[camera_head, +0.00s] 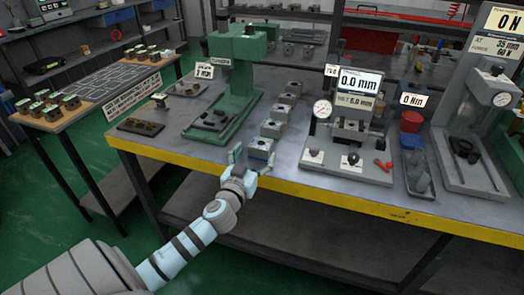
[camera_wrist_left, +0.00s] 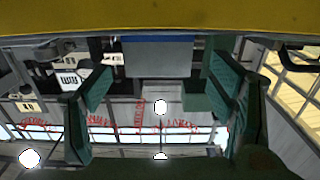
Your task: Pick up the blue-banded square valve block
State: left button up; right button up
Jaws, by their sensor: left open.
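The blue-banded square valve block (camera_head: 261,147) is a small grey block with a blue band, on the workbench near its front yellow edge. It is the nearest of a row of grey blocks. My left gripper (camera_head: 251,160) is open at the front edge, with its fingertips close to this block. In the left wrist view, the open left gripper (camera_wrist_left: 160,90) has one green finger on each side, and a grey-blue block face (camera_wrist_left: 158,59) shows between them. Contact cannot be told. My right gripper is not in view.
More grey blocks (camera_head: 271,128) stand in a row behind. A green press (camera_head: 235,85) is to the left, and a gauge stand (camera_head: 347,130) is close on the right. A dark tray (camera_head: 141,126) lies at the bench's left. The yellow bench edge (camera_head: 330,200) runs below the gripper.

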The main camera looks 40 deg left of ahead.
aim_at(260, 147)
pick_arm(q)
jog(key=x, duration=0.5)
jog(key=shift+w, duration=0.3)
jog(key=shift+r, duration=0.1)
jog(key=c, duration=1.6)
